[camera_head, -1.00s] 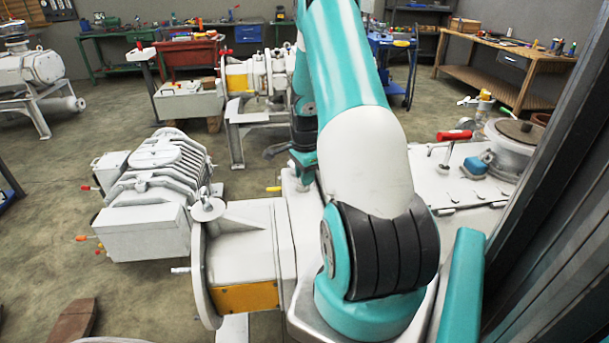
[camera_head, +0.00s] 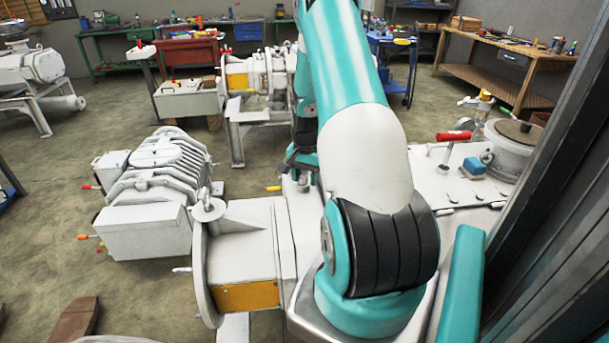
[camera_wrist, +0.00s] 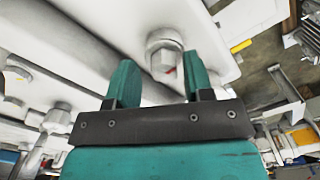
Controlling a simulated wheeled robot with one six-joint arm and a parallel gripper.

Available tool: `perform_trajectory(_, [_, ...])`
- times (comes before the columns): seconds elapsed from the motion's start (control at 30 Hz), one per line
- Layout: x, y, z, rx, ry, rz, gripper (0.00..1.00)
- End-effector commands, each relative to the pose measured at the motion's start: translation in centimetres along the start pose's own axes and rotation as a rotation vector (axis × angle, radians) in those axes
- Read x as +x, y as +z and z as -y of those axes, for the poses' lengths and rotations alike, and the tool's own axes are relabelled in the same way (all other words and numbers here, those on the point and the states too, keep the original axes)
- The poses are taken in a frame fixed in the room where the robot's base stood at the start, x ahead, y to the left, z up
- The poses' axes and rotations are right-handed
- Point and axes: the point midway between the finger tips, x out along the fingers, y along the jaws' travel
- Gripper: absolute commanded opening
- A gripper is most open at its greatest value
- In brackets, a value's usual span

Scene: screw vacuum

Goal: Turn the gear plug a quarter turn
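A pale hex-headed plug (camera_wrist: 163,45) with a small red mark on its lower face shows at the top middle of the wrist view, on a white housing. I take it to be the gear plug. My gripper (camera_wrist: 158,64) has its two teal fingers spread apart, with nothing between them that I can see gripped. The plug appears between and just beyond the fingertips, nearer the right finger; whether they touch is unclear. In the head view my gripper (camera_head: 302,178) is small beyond my arm, low over the white machine, and the plug is hidden there.
Other bolts (camera_wrist: 62,106) stand on the white housing at left in the wrist view. A red-handled valve (camera_head: 454,136) and a blue block (camera_head: 474,167) sit on the machine's top at right. A ribbed white pump (camera_head: 155,190) stands left, with open floor around it.

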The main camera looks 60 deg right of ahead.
Motion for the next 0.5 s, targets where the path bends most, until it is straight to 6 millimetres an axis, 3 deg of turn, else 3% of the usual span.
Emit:
perform_trajectory(0.33, [-0.3,-0.1,0.2,-0.001,-0.005,-0.005,0.54])
perform_trajectory(0.5, [-2.4,-0.2,0.3,-0.001,-0.007,-0.009,0.54])
